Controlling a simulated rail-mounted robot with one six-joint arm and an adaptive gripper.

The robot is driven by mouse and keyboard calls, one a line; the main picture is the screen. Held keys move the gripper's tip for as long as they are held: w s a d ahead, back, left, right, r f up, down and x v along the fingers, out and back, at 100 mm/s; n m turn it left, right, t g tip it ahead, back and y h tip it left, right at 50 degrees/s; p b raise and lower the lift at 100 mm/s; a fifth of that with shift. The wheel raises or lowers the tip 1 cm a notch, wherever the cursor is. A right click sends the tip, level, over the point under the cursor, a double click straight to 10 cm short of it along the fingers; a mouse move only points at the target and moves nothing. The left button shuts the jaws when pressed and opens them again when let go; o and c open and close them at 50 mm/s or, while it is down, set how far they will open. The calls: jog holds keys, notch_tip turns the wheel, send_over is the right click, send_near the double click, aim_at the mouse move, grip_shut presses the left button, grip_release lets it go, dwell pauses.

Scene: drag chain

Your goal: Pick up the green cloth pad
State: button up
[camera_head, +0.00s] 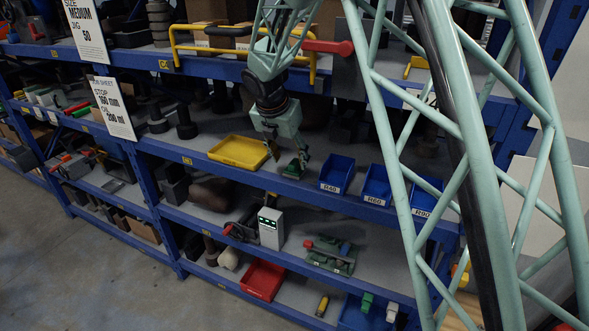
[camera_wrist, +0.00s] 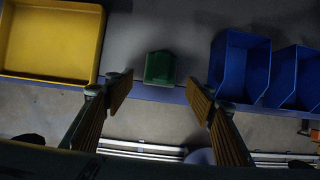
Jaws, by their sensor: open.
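The green cloth pad (camera_wrist: 160,68) lies on the grey shelf near its blue front edge. In the wrist view it sits upper centre, between and just beyond my fingertips. My gripper (camera_wrist: 160,92) is open and empty, with one finger on each side of the pad's line and a gap to both. In the head view my gripper (camera_head: 289,156) hangs over the shelf edge, and the green pad (camera_head: 294,167) shows small just below it. The fingers partly hide the pad there. I cannot tell the exact height between fingertips and pad.
A yellow tray (camera_head: 239,152) stands left of the pad. Several blue bins, the nearest one (camera_head: 337,173), stand to its right. The blue shelf edge (camera_head: 235,175) runs in front. A yellow rail (camera_head: 200,51) and a red-ended bar (camera_head: 328,47) are on the shelf above.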

aim_at(293, 163)
jog(key=shift+w+d, duration=0.1)
jog(key=shift+w, duration=0.15)
jog(key=shift+w, duration=0.1)
jog(key=shift+w+d+f, duration=0.1)
jog(key=shift+w+d, duration=0.15)
jog(key=shift+w, duration=0.2)
jog(key=shift+x, duration=2.35)
jog(key=shift+c, duration=0.2)
jog(key=c, duration=0.8)
jog(key=shift+s, duration=0.1)
jog(key=shift+c, duration=0.6)
